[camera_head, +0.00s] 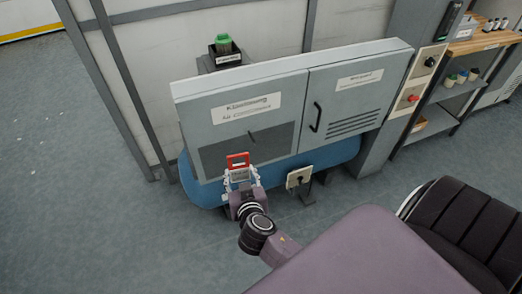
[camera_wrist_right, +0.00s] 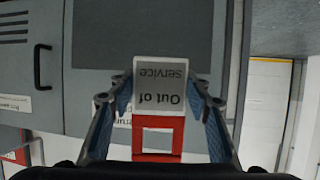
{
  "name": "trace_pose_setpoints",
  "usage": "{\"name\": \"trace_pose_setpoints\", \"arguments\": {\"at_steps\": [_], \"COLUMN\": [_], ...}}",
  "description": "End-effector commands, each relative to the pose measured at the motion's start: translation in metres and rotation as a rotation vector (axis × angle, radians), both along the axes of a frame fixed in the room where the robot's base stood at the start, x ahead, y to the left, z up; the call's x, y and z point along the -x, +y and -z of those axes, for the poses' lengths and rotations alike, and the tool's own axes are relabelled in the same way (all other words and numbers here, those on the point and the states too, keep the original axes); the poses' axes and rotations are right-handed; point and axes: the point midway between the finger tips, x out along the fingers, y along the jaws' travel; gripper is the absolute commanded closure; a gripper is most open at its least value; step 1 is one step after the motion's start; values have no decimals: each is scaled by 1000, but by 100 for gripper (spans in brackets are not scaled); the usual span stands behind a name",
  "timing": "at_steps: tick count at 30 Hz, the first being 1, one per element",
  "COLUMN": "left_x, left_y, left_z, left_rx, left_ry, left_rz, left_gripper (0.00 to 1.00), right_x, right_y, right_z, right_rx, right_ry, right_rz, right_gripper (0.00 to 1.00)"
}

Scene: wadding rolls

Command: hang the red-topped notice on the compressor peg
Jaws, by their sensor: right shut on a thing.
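The notice has a red top (camera_head: 238,160) with an opening in it and a pale lower plate (camera_head: 240,175). My right gripper (camera_head: 240,179) is shut on its lower part, in front of the grey cabinet's dark lower left panel. In the right wrist view the notice (camera_wrist_right: 160,98) reads "Out of service" upside down, between the two fingers (camera_wrist_right: 160,86), with its red part (camera_wrist_right: 157,138) below. A short dark peg-like mark (camera_head: 251,134) shows on the cabinet's left door, above the notice; I cannot tell if it is the compressor peg. My left gripper is out of view.
The grey cabinet (camera_head: 288,112) has a black handle and vents on its right door. A blue rounded body (camera_head: 345,152) sits below and behind it. A pale plate with a dark knob (camera_head: 299,177) stands right of my gripper. Open floor (camera_head: 90,220) lies left.

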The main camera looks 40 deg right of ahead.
Motion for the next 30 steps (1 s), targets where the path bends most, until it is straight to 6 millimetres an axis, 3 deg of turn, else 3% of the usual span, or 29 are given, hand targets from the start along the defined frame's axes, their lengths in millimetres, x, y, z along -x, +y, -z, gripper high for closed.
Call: {"name": "trace_pose_setpoints", "arguments": {"at_steps": [1,6,12,30], "left_x": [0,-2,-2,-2], "left_y": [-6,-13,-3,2], "left_z": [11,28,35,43], "left_rx": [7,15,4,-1], "left_ry": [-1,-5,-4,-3], "left_rz": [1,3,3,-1], "left_gripper": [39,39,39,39], "right_x": [-3,-16,-21,-47], "right_y": [-15,-63,-95,-106], "right_z": [25,67,75,77], "right_rx": [3,4,3,1], "right_ry": [4,1,-3,-4], "right_rz": [-26,-109,-148,-152], "right_gripper": [76,76,76,76]}}
